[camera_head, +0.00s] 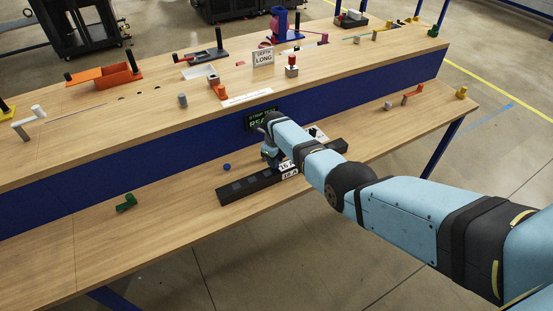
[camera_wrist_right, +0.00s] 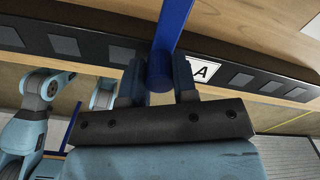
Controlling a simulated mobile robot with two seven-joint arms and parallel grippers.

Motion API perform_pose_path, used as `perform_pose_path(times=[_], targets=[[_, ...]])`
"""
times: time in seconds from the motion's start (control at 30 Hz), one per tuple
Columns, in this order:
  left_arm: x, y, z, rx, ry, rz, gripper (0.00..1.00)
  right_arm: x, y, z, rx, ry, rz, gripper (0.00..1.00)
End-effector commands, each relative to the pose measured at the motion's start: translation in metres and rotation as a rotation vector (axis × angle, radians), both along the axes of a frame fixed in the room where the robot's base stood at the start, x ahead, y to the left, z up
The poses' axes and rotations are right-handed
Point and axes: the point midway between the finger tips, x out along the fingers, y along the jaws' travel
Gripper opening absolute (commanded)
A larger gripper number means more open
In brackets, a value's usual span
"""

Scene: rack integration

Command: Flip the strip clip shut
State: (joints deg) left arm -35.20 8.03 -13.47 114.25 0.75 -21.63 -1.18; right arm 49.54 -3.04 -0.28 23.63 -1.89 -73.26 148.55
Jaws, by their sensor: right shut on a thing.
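The black power strip (camera_head: 247,187) lies on the lower bench shelf, with dark square sockets and white labels reading 16 A. It also crosses the right wrist view (camera_wrist_right: 107,49). My right gripper (camera_head: 268,160) is low at the strip's rear side, partly hidden by its own wrist. In the right wrist view, a blue rounded bar (camera_wrist_right: 172,30) runs between the two fingers (camera_wrist_right: 166,84), which are shut on it. It passes in front of the strip. I cannot tell for sure whether this bar is the clip's lever. My left gripper is not in view.
A small blue ball-like piece (camera_head: 227,167) is left of my gripper. A green part (camera_head: 126,202) lies further left on the shelf. A lit display (camera_head: 262,118) is on the blue panel (camera_head: 150,150) behind. Orange and grey parts (camera_head: 405,96) are at right. The shelf's left stretch is mostly clear.

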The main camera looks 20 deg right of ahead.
Motion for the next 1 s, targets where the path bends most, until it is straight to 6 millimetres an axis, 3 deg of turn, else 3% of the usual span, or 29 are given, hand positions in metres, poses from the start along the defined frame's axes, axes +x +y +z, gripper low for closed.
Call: perform_pose_path(times=[0.43,0.47,0.53,0.87,1.0], targets=[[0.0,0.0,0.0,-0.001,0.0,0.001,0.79,0.001,0.002,0.001,0.002,-0.003,-0.009,0.0],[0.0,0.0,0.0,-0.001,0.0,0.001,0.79,0.001,0.002,0.001,0.002,-0.003,-0.009,0.34],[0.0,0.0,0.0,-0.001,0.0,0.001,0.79,0.001,0.002,0.001,0.002,-0.002,-0.009,0.5],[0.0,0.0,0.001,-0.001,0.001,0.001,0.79,0.001,0.001,0.003,0.001,-0.002,-0.008,0.52],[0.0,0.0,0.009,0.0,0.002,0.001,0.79,0.001,0.001,0.019,0.002,-0.005,-0.008,0.52]])
